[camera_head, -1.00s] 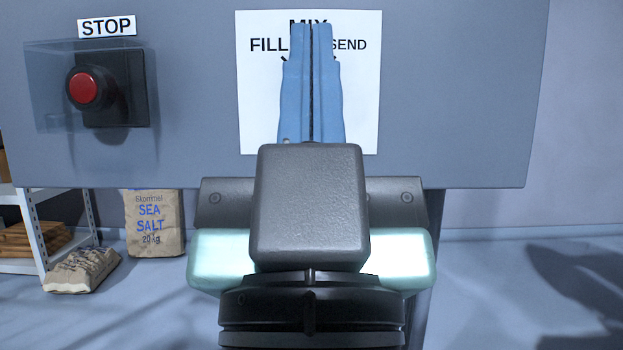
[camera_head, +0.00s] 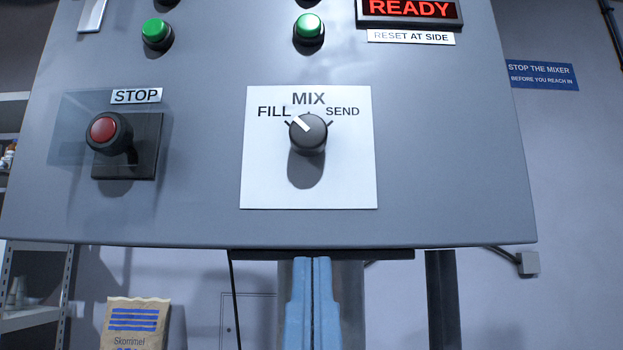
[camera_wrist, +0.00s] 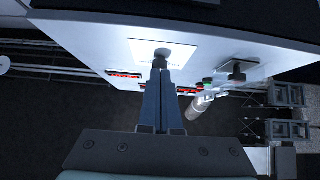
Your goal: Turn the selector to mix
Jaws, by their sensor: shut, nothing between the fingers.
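The selector (camera_head: 308,133) is a round black knob with a white pointer line, on a white label plate (camera_head: 270,180) marked FILL, MIX and SEND. The pointer is angled to the upper left, towards FILL; MIX is straight above the knob. My gripper (camera_head: 314,262) has its blue fingers together and empty, showing below the panel's lower edge in the head view. In the wrist view my gripper (camera_wrist: 160,72) points at the plate (camera_wrist: 185,50), and the dark knob (camera_wrist: 160,54) shows just past the fingertips. I cannot tell whether they touch.
A red STOP button (camera_head: 104,131) with a clear cover is left of the plate. Green buttons (camera_head: 157,33) and a red READY display (camera_head: 409,9) are above. The panel face around the plate is clear.

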